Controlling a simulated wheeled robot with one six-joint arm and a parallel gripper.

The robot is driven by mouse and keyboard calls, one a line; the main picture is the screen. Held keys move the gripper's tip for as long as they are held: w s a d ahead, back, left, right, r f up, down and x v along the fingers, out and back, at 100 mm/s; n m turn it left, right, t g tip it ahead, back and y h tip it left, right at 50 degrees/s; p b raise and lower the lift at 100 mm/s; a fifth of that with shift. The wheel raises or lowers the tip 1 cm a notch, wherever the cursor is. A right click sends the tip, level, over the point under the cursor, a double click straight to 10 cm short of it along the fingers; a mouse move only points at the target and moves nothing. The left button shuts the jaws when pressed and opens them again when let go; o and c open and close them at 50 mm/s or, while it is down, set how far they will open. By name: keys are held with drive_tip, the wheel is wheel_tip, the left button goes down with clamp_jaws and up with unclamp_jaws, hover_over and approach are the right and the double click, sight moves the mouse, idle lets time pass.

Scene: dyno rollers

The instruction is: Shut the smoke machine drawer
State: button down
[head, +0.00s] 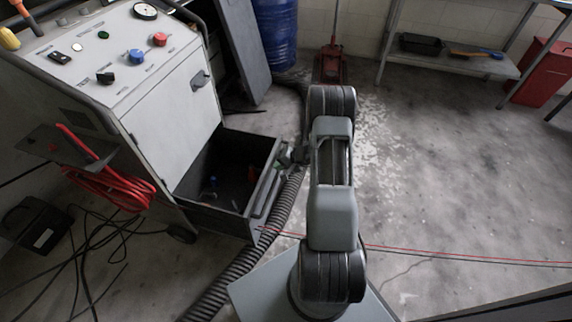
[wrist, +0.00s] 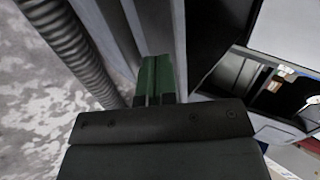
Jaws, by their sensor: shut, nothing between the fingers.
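The smoke machine (head: 175,95) is a grey cabinet with a sloped control panel at the left of the head view. Its drawer (head: 222,222) at the bottom is pulled out, with a dark inside and a few small items in it. The drawer front, with a bar-like handle (head: 266,192), faces right towards my arm. My gripper (head: 284,160) is at the far end of that front, partly hidden by my wrist. In the wrist view its green fingers (wrist: 154,78) are shut and empty, close against the grey drawer front (wrist: 205,40). I cannot tell whether they touch.
A ribbed hose (head: 245,262) runs on the floor along the drawer's front. A red coiled hose (head: 105,185) and black cables are at the left. A blue barrel (head: 275,35) and a red jack (head: 331,65) stand behind. The floor at right is mostly clear.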

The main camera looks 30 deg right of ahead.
drive_tip(key=shift+x, duration=1.15)
drive_tip(key=shift+a, duration=0.1)
